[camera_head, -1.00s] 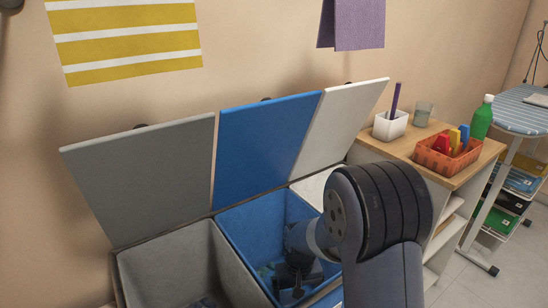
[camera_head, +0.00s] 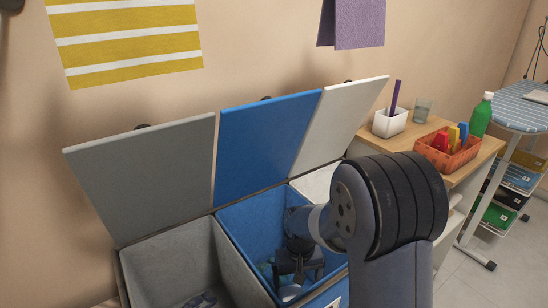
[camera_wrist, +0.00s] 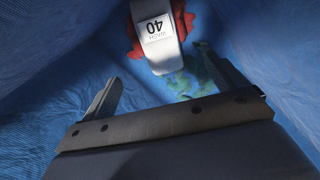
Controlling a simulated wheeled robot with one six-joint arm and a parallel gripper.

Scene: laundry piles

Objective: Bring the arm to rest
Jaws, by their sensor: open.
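My gripper (camera_head: 298,278) is inside the blue bin (camera_head: 263,222), fingers pointing down. In the wrist view, my gripper (camera_wrist: 163,70) is open, with its two fingers wide apart and nothing held between them. My arm hides part of the bin's right side.
The grey bin (camera_head: 170,270) stands left of the blue one, a white one right. Their grey (camera_head: 145,180), blue (camera_head: 262,145) and white (camera_head: 338,125) lids stand open. A wooden-topped cabinet (camera_head: 475,165) holds an orange basket (camera_head: 447,155) and a green bottle (camera_head: 480,115).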

